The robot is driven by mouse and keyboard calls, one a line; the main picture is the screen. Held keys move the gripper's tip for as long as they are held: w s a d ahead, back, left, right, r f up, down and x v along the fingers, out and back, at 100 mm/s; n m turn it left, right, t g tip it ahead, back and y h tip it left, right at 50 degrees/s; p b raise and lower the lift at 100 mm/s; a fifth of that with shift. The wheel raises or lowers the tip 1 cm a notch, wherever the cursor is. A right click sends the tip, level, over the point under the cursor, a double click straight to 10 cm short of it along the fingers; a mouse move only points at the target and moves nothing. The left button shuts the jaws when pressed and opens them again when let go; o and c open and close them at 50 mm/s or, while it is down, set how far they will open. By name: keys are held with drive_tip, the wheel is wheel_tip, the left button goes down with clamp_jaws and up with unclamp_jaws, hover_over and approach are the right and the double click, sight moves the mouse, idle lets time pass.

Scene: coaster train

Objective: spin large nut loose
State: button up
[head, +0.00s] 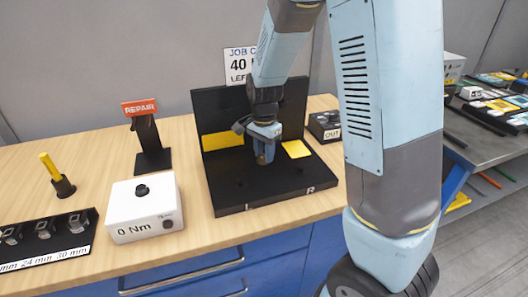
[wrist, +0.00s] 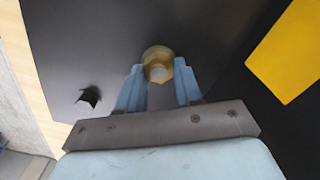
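In the wrist view, a large brass-coloured nut (wrist: 158,65) sits on a dark plate (wrist: 100,40), with a paler round end at its middle. My gripper (wrist: 160,85) points at it, with one blue finger on each side of the nut's lower part. Whether the fingers touch the nut cannot be told. In the head view, my gripper (head: 264,152) is low over the black fixture (head: 235,185), in front of its upright back panel. The nut is hidden there behind my gripper and arm.
A dark hexagonal stud or hole (wrist: 89,97) shows left of the nut. Yellow patches (head: 222,140) mark the fixture. A white 0 Nm box (head: 143,205), REPAIR stand (head: 150,140), socket rack (head: 50,240) and yellow-handled tool (head: 58,175) stand left. An OUT box (head: 325,124) is behind right.

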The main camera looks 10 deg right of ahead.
drive_tip(key=c, duration=0.6)
drive_tip(key=shift+n, duration=0.3)
